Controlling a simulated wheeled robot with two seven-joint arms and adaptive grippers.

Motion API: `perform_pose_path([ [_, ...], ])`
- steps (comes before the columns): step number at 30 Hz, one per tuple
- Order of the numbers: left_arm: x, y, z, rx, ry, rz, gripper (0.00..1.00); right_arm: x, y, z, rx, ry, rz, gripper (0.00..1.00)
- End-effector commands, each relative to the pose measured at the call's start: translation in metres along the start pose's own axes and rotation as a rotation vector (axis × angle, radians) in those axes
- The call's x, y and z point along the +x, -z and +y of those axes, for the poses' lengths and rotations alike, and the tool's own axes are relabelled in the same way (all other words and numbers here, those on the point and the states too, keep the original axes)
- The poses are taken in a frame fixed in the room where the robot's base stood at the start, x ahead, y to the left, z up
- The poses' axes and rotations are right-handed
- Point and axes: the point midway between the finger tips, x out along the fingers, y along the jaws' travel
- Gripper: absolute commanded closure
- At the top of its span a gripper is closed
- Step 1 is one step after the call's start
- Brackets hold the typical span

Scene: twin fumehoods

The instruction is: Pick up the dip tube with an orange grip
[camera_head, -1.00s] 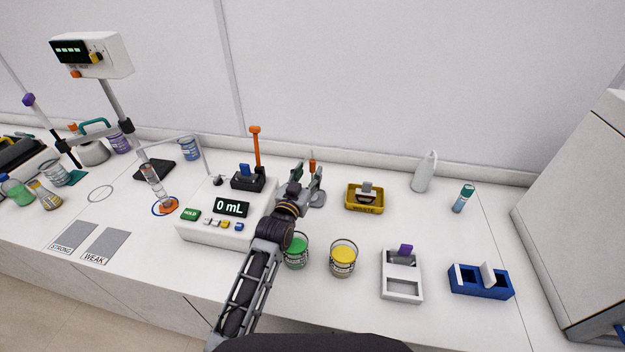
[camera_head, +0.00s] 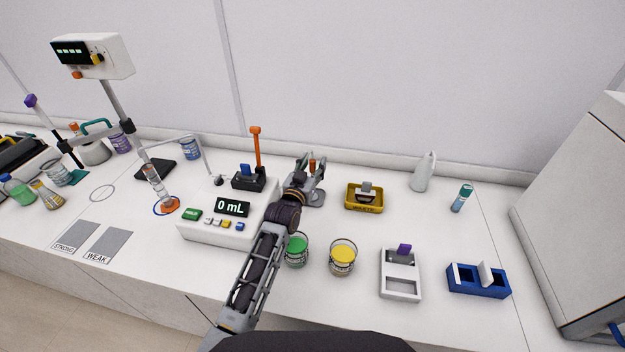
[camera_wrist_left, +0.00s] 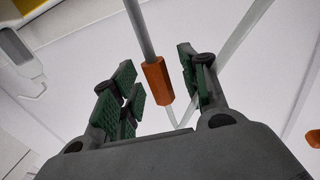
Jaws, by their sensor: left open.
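The orange grip of the dip tube (camera_wrist_left: 157,80) sits on a thin grey rod in the left wrist view. It lies between the spread green pads of my left gripper (camera_wrist_left: 160,88), with gaps on both sides. In the head view the orange grip (camera_head: 312,164) shows small, upright above a grey round base (camera_head: 318,198), partly hidden by the gripper. My left gripper (camera_head: 308,170) is open around it and holds nothing. My right gripper is not in view.
A tall orange-handled rod (camera_head: 256,146) stands in a black holder (camera_head: 248,181) to the left. The 0 mL device (camera_head: 215,228) is left of my arm. Green (camera_head: 297,250) and yellow (camera_head: 342,258) beakers stand close by on the right. A yellow waste tray (camera_head: 364,207) is farther right.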

Motion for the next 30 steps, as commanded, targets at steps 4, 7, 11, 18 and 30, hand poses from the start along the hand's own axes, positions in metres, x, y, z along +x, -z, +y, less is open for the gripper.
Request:
perform_pose_path([
  [4,-0.0002,-0.0001,-0.0001,0.000,0.000,0.000,0.56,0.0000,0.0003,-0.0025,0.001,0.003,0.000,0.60],
  [7,-0.0002,-0.0001,-0.0001,0.000,0.000,0.000,0.69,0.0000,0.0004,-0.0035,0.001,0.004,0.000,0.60],
  [11,-0.0002,-0.0002,-0.0001,0.000,0.000,0.000,0.85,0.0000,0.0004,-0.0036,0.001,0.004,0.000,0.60],
  [18,-0.0002,0.0001,-0.0001,0.000,0.000,0.000,1.00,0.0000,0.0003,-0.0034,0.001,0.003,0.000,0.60],
  [30,-0.0002,0.0026,-0.0001,0.000,0.000,0.000,1.00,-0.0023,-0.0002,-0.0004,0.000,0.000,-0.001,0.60],
])
